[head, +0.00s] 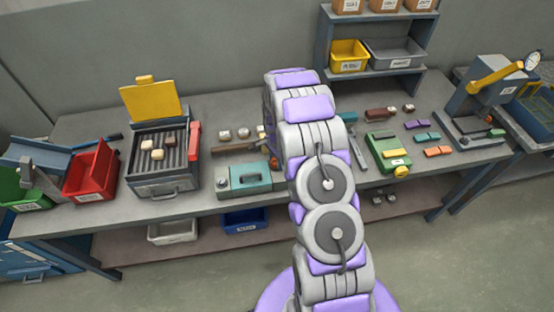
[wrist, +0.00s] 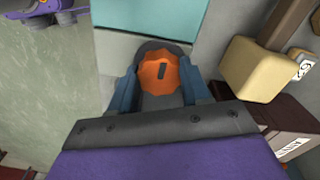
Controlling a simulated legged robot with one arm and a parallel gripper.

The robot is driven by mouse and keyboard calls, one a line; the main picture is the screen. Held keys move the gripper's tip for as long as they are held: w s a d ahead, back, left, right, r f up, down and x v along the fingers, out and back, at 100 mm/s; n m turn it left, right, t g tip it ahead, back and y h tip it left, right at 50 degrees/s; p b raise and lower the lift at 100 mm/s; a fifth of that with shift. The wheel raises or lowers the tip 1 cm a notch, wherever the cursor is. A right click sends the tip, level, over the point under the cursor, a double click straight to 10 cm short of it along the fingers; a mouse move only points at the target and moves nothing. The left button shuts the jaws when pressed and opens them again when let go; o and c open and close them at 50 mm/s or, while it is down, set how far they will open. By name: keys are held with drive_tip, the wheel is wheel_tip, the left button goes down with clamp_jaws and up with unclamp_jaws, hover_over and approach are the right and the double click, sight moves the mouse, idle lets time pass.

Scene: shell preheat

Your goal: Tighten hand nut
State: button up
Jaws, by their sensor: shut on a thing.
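The hand nut (wrist: 160,74) is an orange, lobed knob with a dark slot mark on its face, seen in the wrist view. It sits on a dark grey mount at the edge of a teal block (wrist: 150,18). My gripper (wrist: 160,82) has its two blue fingers on either side of the nut and is shut on it. In the head view, the teal block (head: 244,178) lies on a grey fixture on the bench, just left of my arm. My arm hides most of the gripper there.
In the wrist view, a pale yellow block (wrist: 258,70) stands close right of the gripper. On the bench (head: 222,205) are a grooved heater with a yellow lid (head: 152,101), a red bin (head: 90,172) and a green fixture (head: 388,152). A shelf (head: 372,20) stands behind.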

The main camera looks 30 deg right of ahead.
drive_tip(key=shift+w+r, duration=0.1)
drive_tip(key=shift+w, duration=0.05)
drive_tip(key=o, duration=1.1)
drive_tip(key=shift+c, duration=0.2)
wheel_tip(320, 180, up, 17)
drive_tip(key=p, duration=0.1)
drive_tip(key=shift+r, duration=0.1)
